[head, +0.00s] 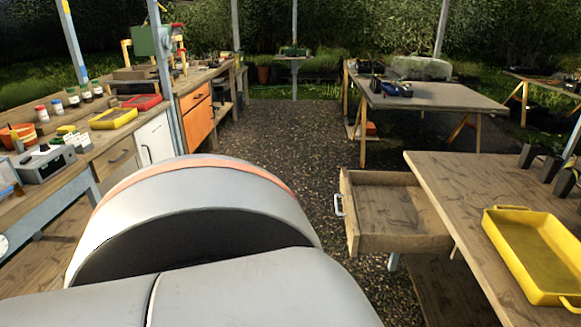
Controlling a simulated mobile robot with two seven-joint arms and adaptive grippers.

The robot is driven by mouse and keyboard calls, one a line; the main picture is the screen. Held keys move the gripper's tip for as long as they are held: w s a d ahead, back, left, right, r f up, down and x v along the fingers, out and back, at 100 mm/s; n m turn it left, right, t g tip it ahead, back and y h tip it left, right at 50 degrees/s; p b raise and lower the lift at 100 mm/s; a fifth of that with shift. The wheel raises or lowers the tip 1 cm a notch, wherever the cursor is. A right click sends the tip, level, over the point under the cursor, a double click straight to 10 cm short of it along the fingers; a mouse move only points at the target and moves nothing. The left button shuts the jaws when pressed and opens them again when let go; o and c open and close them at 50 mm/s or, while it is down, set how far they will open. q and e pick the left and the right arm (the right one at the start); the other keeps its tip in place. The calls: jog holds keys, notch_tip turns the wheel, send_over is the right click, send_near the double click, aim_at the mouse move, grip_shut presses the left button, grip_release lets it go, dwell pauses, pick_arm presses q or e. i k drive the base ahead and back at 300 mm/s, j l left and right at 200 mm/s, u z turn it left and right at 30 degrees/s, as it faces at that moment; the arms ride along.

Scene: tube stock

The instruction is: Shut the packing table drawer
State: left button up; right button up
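The packing table (462,193) stands at the right, a wooden table with a plank top. Its wooden drawer (405,243) is pulled out toward the left, and its inside looks empty. A light metal handle (339,205) is on the drawer's left-facing front. Neither of my grippers is in the head view. Part of my own grey body fills the lower left and middle, to the left of the drawer and apart from it in the picture.
A long workbench (90,158) lines the left side. Another table (440,98) stands farther back. The gravel floor (285,135) between them is clear.

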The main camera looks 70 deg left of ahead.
aim_at(385, 212)
jog(key=u, duration=1.6)
